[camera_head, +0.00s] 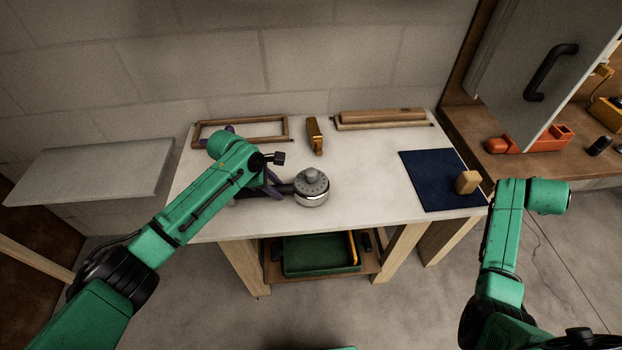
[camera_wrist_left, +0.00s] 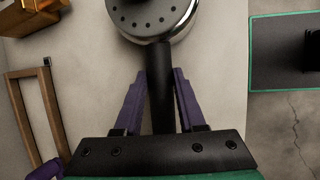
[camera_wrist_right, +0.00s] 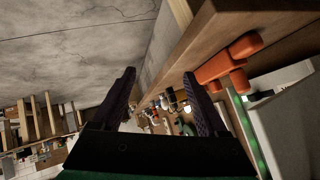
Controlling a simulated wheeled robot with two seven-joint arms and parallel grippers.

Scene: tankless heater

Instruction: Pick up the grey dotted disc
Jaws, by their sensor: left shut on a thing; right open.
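The grey dotted disc (camera_head: 313,177) is the round face of a shower head with a chrome rim, lying face up on the white workbench (camera_head: 360,205). In the left wrist view the disc (camera_wrist_left: 140,14) is cut off by the top edge, and a dark round piece covers part of it. My left gripper (camera_head: 277,186) has its purple fingers shut on the shower head's black handle (camera_wrist_left: 160,92), on either side of it, not on the disc itself. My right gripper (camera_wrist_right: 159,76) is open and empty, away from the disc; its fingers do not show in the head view.
A wooden frame (camera_head: 242,122), an orange-brown tool (camera_head: 315,135) and wood strips (camera_head: 380,124) lie along the bench's back. A blue mat (camera_head: 433,175) with a wooden block (camera_head: 467,182) lies at right. An orange tool (camera_head: 530,143) lies on the right-hand counter.

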